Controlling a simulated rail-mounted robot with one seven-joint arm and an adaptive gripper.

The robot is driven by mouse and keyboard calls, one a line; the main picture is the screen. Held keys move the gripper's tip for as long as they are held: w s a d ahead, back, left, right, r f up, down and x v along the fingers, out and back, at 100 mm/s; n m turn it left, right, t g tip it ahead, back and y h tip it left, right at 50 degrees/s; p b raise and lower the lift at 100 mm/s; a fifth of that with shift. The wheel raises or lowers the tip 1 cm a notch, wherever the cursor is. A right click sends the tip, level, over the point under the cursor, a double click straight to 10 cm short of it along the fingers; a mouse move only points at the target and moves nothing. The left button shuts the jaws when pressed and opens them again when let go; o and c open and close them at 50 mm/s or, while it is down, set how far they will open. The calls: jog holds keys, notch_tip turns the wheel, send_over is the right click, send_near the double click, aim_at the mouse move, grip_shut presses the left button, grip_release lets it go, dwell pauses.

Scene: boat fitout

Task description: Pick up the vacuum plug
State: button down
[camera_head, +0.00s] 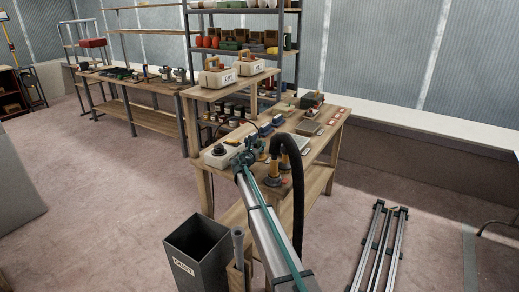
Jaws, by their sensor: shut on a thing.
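My gripper (241,160) is at the far end of my grey and teal arm, over the near left corner of the wooden workbench. It is small and dark in this view. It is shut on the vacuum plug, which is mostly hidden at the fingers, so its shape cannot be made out. A pale box with a round black knob (218,150) is just left of the gripper. I cannot tell whether the gripper or plug touches that box.
A thick black hose (298,190) arches over the bench and hangs beside my arm. A dark dust bin (197,255) stands in front of the bench. Long rails (379,245) lie at right. Floor at left is clear.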

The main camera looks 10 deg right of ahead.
notch_tip(320, 180, up, 2)
jog(key=shift+s+r+b, duration=0.1)
jog(key=shift+b, duration=0.35)
jog(key=s+r+b, duration=0.2)
jog(key=s+r, duration=0.7)
jog(key=s, duration=0.4)
jog(key=shift+s+a+r, duration=0.2)
jog(key=shift+s+r, duration=0.15)
jog(key=shift+s, duration=0.05)
jog(key=shift+r, duration=0.1)
